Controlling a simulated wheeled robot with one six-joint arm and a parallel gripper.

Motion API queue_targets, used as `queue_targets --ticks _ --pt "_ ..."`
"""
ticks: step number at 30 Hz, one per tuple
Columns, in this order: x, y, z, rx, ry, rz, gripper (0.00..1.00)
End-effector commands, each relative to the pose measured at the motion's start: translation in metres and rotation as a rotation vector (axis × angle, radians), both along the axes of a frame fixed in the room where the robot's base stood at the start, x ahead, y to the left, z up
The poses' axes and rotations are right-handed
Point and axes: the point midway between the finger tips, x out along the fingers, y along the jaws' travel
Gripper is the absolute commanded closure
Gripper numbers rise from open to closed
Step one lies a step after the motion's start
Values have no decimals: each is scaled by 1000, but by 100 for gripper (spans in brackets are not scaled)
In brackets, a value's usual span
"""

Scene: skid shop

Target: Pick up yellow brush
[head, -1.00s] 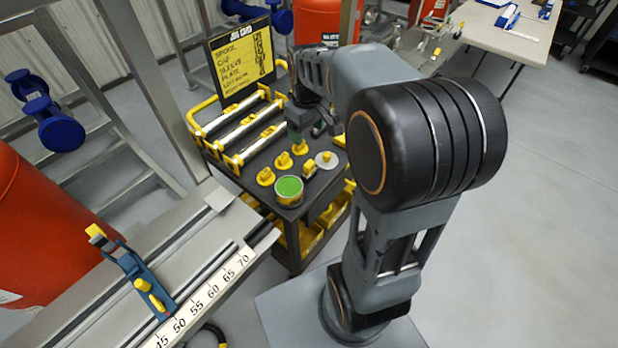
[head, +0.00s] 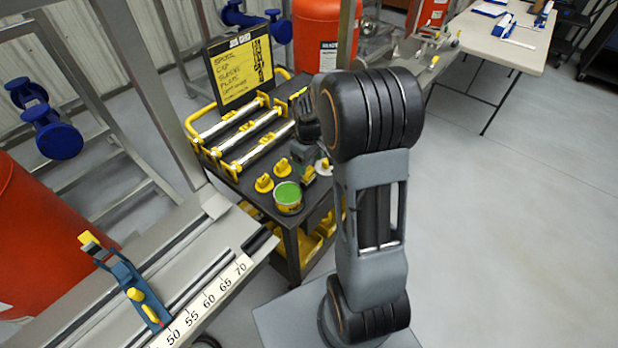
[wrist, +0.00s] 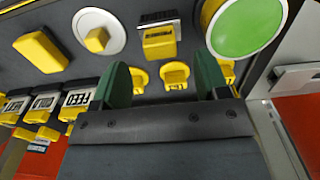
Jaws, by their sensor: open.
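The yellow brush (wrist: 159,40), a small yellow block with a grey, dark-edged strip, lies on the dark cart top in the wrist view. It is ahead of my gripper (wrist: 163,66), between the lines of its two green fingers. The fingers are apart with nothing held between them. In the head view a small yellow and dark piece, likely the brush (head: 308,174), shows beside my gripper (head: 300,153), partly hidden by it and my arm. I cannot tell the height of the fingers above the cart.
A green-topped yellow can (wrist: 245,25) stands right of the brush. A white disc with a yellow knob (wrist: 97,35) and a yellow block (wrist: 40,50) lie left. Yellow knobbed pieces (head: 264,184) sit near the can. Metal rods and a sign (head: 240,70) occupy the cart's back.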

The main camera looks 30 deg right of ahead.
Motion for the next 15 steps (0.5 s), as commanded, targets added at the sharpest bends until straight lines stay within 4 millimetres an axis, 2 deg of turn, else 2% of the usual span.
queue_targets --ticks 9,15 --pt "0 0 -40 1 4 0 32" --pt "1 0 -45 0 1 0 32"
